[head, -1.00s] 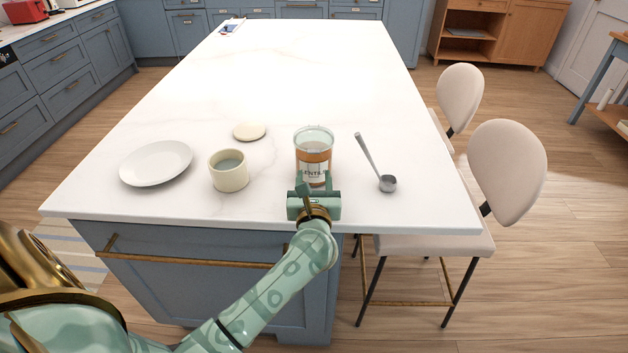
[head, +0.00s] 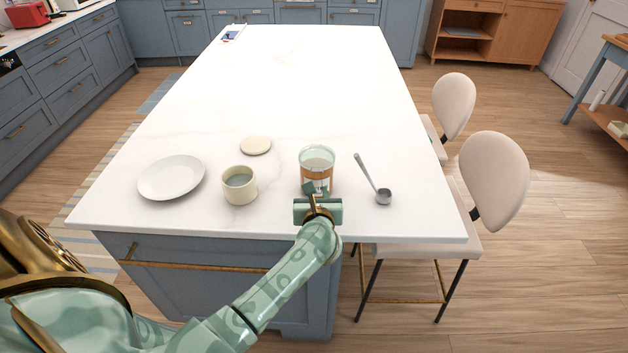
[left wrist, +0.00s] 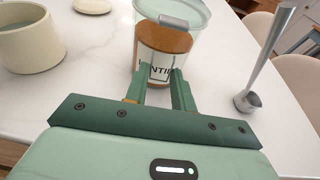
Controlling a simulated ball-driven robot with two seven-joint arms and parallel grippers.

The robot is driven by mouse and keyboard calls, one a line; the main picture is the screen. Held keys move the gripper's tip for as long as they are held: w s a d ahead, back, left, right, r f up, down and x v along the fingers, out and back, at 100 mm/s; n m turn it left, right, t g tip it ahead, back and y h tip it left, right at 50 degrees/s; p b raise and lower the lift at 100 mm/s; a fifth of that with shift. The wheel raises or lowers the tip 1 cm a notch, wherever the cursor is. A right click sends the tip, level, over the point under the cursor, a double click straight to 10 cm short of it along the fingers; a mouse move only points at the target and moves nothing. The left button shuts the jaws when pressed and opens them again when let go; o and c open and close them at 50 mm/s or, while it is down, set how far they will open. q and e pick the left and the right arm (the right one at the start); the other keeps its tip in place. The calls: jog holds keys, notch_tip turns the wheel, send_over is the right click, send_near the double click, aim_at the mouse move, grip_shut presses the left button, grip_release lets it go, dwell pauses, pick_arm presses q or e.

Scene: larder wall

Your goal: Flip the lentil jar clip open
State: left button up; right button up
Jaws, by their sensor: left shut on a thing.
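The lentil jar (head: 317,160) stands upright near the island's front edge, a glass jar with brown contents and a pale label. In the left wrist view the jar (left wrist: 164,40) shows a grey clip (left wrist: 174,22) at the front of its rim, above my fingertips. My left gripper (head: 317,187) is at the front of the jar and shut on it. Its fingers (left wrist: 160,70) flank part of the label in the left wrist view; their exact contact is hard to see. My right gripper is not in view.
A metal scoop (head: 382,195) lies close to the right of the jar. A cream cup (head: 240,190), a round cream lid (head: 256,146) and a white plate (head: 172,178) are to the left. Pale stools (head: 492,180) stand at the right edge.

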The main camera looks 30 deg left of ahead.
aim_at(318, 188)
pick_arm(q)
notch_tip(318, 188, up, 3)
jog(key=g+h+p, duration=0.3)
jog(key=g+p, duration=0.2)
jog(key=p, duration=0.7)
jog(key=shift+h+p, duration=0.3)
jog(key=shift+p, duration=0.1)
jog(key=shift+w+g+p, duration=0.1)
jog(key=shift+g+p, duration=0.25)
jog(key=shift+g, duration=0.05)
jog(key=shift+w+r+g+h+p, duration=0.1)
jog(key=shift+g+h+p, duration=0.2)
jog(key=shift+g+h, duration=0.45)
jog(key=shift+w+a+r+g+h, duration=0.15)
jog(key=shift+g+h, duration=0.2)
jog(key=shift+g, duration=0.25)
jog(key=shift+a+r+g+h, duration=0.1)
jog(key=shift+g+h, duration=0.2)
jog(key=shift+g, duration=0.25)
jog(key=o, duration=1)
